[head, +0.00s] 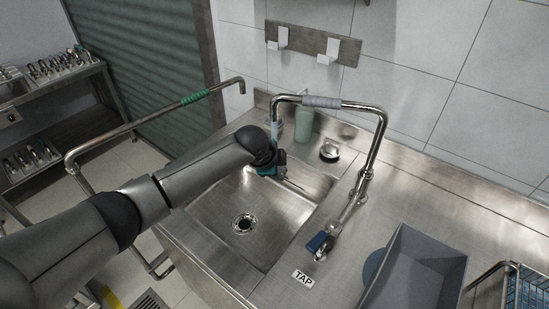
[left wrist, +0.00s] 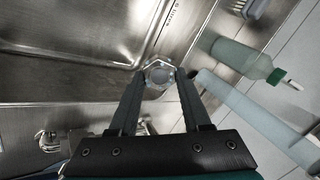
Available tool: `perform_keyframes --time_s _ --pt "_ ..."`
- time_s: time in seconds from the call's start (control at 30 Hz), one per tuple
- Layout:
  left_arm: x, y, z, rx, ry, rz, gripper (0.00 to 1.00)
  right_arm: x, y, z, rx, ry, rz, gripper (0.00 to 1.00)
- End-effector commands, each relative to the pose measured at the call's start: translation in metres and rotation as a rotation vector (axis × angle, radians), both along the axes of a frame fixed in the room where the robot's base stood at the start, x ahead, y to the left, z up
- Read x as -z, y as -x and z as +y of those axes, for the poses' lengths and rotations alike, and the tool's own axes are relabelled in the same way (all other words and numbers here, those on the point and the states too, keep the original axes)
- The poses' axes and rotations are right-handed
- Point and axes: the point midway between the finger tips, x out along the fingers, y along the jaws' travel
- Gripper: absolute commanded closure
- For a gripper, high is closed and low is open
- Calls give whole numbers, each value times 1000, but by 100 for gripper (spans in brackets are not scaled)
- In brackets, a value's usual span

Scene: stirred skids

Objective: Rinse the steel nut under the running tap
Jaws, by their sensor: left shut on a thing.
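The steel nut (left wrist: 158,73) is a hexagonal ring held between the two fingertips of my left gripper (left wrist: 159,77) in the left wrist view. In the head view my left gripper (head: 279,168) is over the back part of the sink (head: 215,205), close below the tap spout (head: 274,112). The nut cannot be made out there. A pale bluish strip hangs below the spout; I cannot tell whether it is water. The tap's blue lever (head: 318,242) is beside the sink, by the TAP label. My right gripper is not in view.
A green bottle (head: 303,123) stands behind the sink; it also shows in the left wrist view (left wrist: 238,57). A grey bin (head: 412,268) is on the counter at the right. A steel rail (head: 140,122) runs along the left. The sink's drain (head: 244,223) is clear.

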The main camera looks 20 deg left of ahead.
Motion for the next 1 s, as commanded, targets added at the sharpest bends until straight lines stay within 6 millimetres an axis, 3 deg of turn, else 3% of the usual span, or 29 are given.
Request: perform_keyframes --time_s 0.63,1.0 --pt "-2 44 -29 1 1 2 100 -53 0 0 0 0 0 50" --pt "0 53 -34 0 1 -1 100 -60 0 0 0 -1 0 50"
